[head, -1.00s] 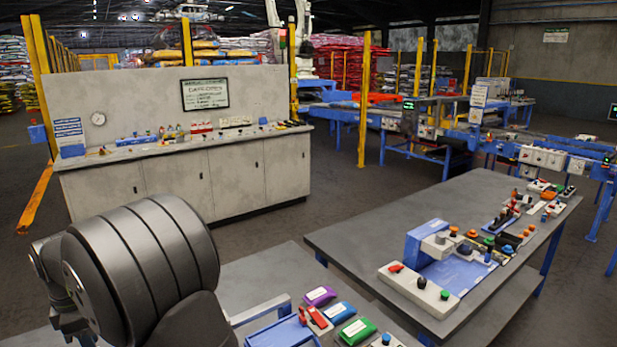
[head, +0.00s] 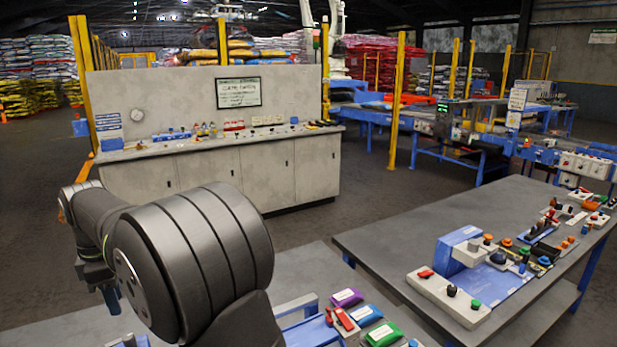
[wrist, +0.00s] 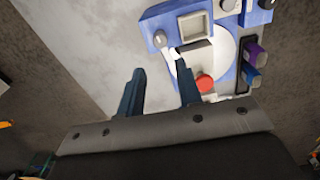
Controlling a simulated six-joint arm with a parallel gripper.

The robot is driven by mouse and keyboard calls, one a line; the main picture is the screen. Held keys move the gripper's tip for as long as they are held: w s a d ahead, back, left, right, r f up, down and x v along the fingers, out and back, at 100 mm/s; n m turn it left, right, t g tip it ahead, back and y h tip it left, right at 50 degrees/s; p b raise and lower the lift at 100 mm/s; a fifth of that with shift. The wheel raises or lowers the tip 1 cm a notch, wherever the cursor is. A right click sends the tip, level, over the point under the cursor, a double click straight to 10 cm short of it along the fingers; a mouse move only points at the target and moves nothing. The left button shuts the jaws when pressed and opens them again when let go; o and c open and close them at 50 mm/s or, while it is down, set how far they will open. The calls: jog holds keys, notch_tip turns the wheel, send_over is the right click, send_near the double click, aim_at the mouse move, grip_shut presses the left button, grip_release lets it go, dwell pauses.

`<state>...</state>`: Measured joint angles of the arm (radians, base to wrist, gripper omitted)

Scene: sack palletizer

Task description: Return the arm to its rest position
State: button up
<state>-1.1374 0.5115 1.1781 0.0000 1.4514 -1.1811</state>
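My arm's thick dark forearm fills the lower left of the head view. My gripper (head: 110,297) hangs at its far left end, pointing down over the grey bench, and is mostly hidden there. In the wrist view, the two dark blue fingers of my gripper (wrist: 158,66) stand apart with nothing between them. Beyond them is a blue and white panel (wrist: 222,48) with a round red button (wrist: 205,83). The right finger overlaps the panel's edge in the picture; I cannot tell whether they touch.
A grey table (head: 398,232) with several control boxes stands to the right. Purple (head: 346,298) and green (head: 383,334) packs lie on the near bench beside a blue tray. A long cabinet (head: 235,175) with a tall back panel stands behind. Open floor lies between.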

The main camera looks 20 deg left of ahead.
notch_tip(320, 180, down, 12)
jog(key=shift+f, duration=0.1)
jog(key=shift+r+n, duration=0.25)
jog(key=shift+n, duration=0.55)
jog(key=shift+r+n, duration=0.3)
jog(key=shift+r, duration=0.05)
notch_tip(320, 180, up, 17)
notch_tip(320, 180, up, 17)
jog(key=m, duration=0.5)
send_over(128, 335)
jog(key=shift+a+y, duration=0.1)
jog(key=shift+y, duration=0.2)
